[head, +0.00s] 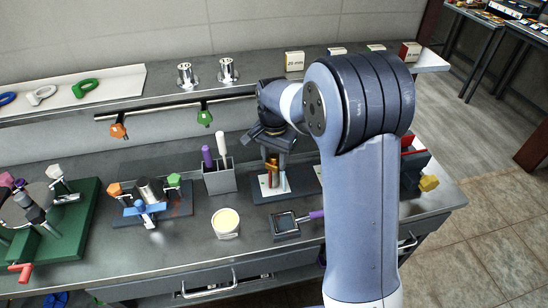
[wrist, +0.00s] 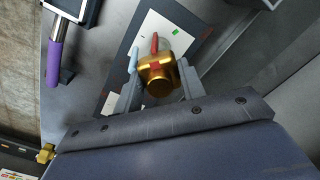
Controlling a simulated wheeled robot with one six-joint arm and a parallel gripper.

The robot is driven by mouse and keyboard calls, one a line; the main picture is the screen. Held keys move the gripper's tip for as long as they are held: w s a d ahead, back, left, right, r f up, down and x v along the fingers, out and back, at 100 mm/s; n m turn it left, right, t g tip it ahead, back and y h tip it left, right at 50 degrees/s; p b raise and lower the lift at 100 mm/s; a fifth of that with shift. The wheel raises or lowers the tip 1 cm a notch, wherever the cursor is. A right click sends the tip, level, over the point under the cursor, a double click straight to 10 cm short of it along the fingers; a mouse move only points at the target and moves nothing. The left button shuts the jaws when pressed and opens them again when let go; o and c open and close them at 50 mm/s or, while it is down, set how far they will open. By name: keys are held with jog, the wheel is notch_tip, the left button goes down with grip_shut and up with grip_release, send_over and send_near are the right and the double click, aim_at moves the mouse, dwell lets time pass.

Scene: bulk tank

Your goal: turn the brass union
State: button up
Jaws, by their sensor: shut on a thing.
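The brass union (wrist: 158,83) is a gold-coloured fitting between the two fingers in the wrist view. My gripper (wrist: 160,78) is shut on it, one finger on each side. In the head view my gripper (head: 272,150) points down over a dark base with a white plate (head: 265,184), and part of the brass union (head: 272,170) shows below the fingers. A red part (wrist: 155,42) and a pale blue part (wrist: 134,58) stand out beside the union in the wrist view. My arm hides the bench to the right of the fitting.
A grey holder (head: 219,180) with purple and white handles stands left of the fitting. A cream-topped tub (head: 226,223) and a purple-handled tool (head: 287,225) lie in front. Valve assemblies (head: 150,202) stand further left. A shelf (head: 240,83) runs behind.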

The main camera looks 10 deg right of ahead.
aim_at(274, 156)
jog(key=o, duration=1)
notch_tip(274, 156, up, 11)
jog(key=shift+b, duration=0.35)
jog(key=shift+f, duration=0.1)
notch_tip(274, 156, down, 11)
jog(key=shift+p, duration=0.35)
jog(key=shift+n, duration=0.3)
jog(key=shift+r, duration=0.2)
